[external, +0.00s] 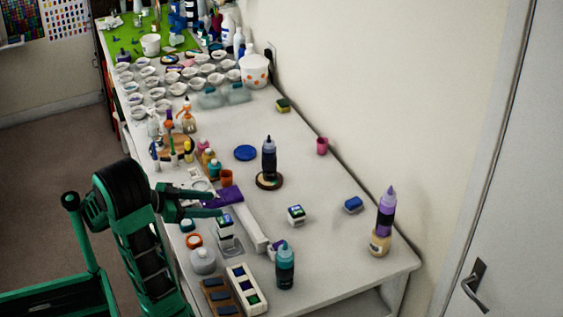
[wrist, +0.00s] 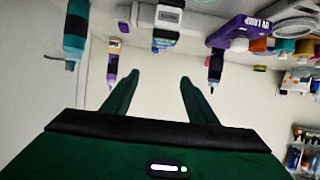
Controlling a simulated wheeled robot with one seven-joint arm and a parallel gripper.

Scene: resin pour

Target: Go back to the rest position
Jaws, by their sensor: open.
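My gripper (external: 215,203) is green and reaches out over the near left edge of the white table (external: 330,270). Its two fingers are apart, with nothing seen held between them. In the wrist view my gripper (wrist: 157,82) also shows spread and empty fingers. In the external view a purple UV lamp (external: 222,197) lies by the fingers, and it also shows in the wrist view (wrist: 240,32). A white block-like item with a dark and green top (external: 225,226) stands just in front of the fingers.
A teal bottle (external: 285,268) stands near the front edge. A purple bottle (external: 386,212) stands at the right. A dark bottle (external: 269,158) stands on a round wooden disc. Several white cups (external: 208,69) crowd the far end. The table's middle right has free room.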

